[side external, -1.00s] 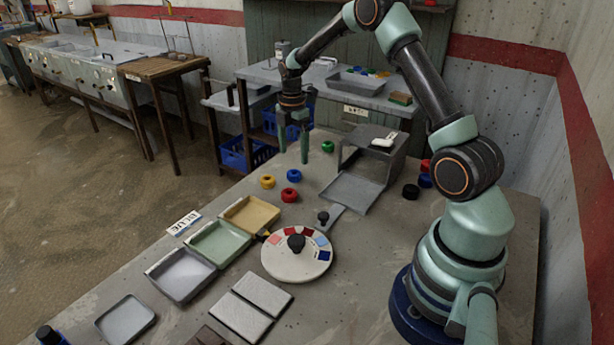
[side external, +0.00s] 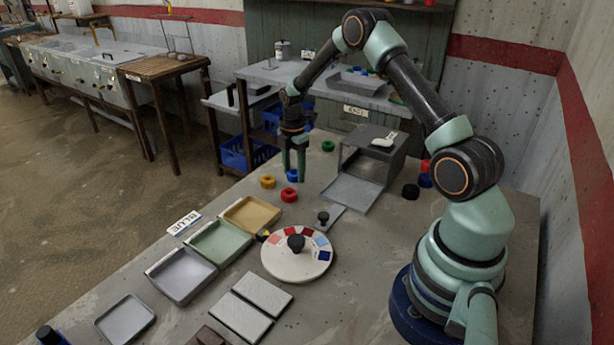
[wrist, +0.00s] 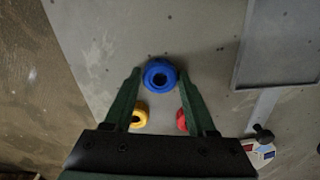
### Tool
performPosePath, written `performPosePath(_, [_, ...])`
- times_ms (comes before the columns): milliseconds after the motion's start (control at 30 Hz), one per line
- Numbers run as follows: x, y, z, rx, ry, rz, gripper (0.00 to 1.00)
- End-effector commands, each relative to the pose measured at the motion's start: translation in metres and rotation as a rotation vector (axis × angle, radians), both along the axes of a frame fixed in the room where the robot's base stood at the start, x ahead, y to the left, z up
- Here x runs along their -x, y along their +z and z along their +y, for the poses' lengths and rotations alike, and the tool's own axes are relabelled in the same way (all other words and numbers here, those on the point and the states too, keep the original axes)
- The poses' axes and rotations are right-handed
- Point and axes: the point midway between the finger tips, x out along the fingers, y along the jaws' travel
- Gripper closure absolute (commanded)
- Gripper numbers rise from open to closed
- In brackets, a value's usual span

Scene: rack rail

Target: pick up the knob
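A round blue knob (side external: 292,175) with a dark centre stands on the grey bench. In the wrist view the blue knob (wrist: 160,75) lies between my fingertips, with a gap on each side. My gripper (side external: 294,177) points down, open and empty, over or around the blue knob; its exact height above the bench is hard to tell. A red knob (side external: 289,195) and a yellow knob (side external: 267,182) sit close by; in the wrist view the yellow knob (wrist: 140,115) and red knob (wrist: 182,121) are partly behind the fingers. A sign (side external: 184,223) reads BLUE.
A green knob (side external: 328,146) sits behind, near an open grey box (side external: 362,158). Yellow (side external: 262,204), green (side external: 208,252) and grey (side external: 172,284) trays line the front left. A colour dial (side external: 283,263) with a black handle stands in front. More knobs, one black (side external: 411,192), lie at right.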

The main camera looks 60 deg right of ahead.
Motion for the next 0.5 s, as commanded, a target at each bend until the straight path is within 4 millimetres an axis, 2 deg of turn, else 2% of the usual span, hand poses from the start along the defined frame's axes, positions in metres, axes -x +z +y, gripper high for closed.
performPosePath(33, [-0.0001,0.0002,0.0,0.0,0.0,0.0,0.67])
performPosePath(100, [-0.0001,0.0003,0.0,0.0,0.0,0.0,0.94])
performPosePath(133, [-0.0001,0.0003,0.0,0.0,0.0,0.0,1.0])
performPosePath(500, [-0.0008,0.0058,-0.0002,0.002,0.0,-0.003,1.0])
